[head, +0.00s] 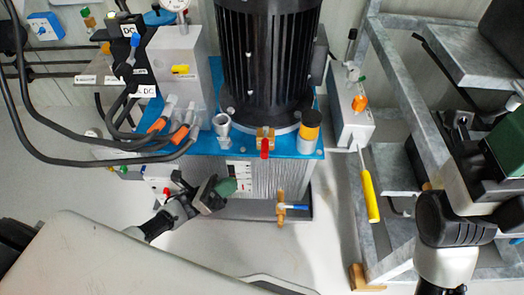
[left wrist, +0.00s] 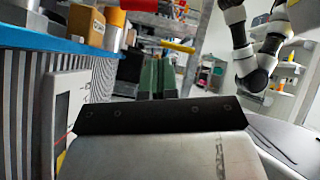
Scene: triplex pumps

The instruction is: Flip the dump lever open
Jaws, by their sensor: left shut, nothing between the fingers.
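My left gripper (head: 226,187) reaches in from the left in the head view. Its green fingers are together and empty, near the white gauge plate (head: 240,172) on the front of the pump tank. The fingers also show in the left wrist view (left wrist: 156,76). A red lever (head: 264,149) hangs from a brass fitting at the blue top's front edge, up and right of the gripper. A brass valve with a blue handle (head: 296,207) sits lower right, apart from the gripper. No readable label shows which is the dump lever.
A black finned motor (head: 268,60) stands on the blue tank top. An orange-capped cylinder (head: 310,128) is beside the red lever. Black hoses (head: 60,150) loop at left. A long yellow handle (head: 369,193) hangs before the grey metal frame (head: 415,120) at right.

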